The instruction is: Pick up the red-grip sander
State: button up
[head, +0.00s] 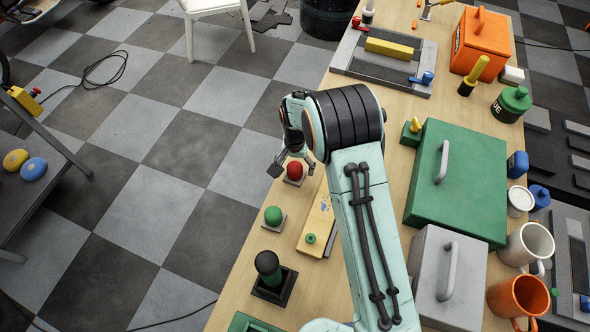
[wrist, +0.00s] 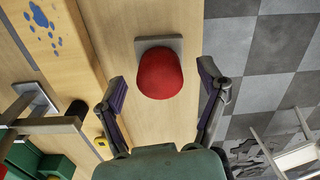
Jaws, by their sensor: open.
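The red-grip sander is a round red knob (head: 294,170) on a small grey plate, near the left edge of the wooden table. It also shows in the wrist view as a red grip (wrist: 160,74) on its grey plate (wrist: 148,42). My gripper (head: 291,164) is open over it. In the wrist view the two purple-padded fingertips (wrist: 163,84) stand apart on either side of the red grip, with clear gaps. The grip is not held. The exact height of the fingertips above the table is hard to tell.
A wooden block (head: 315,226) with blue marks lies to the right. A green box (head: 455,180) and grey box (head: 447,275) stand farther right. The checkered floor lies left of the table.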

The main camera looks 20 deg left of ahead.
jog(key=shift+f, duration=0.25)
jog(key=c, duration=1.3)
jog(key=shift+o, duration=0.2)
jog(key=shift+r, duration=0.65)
jog(key=s+d+r, duration=0.8)
jog(key=s+r, duration=0.3)
jog(key=shift+s+r, duration=0.25)
jog(key=shift+r, duration=0.15)
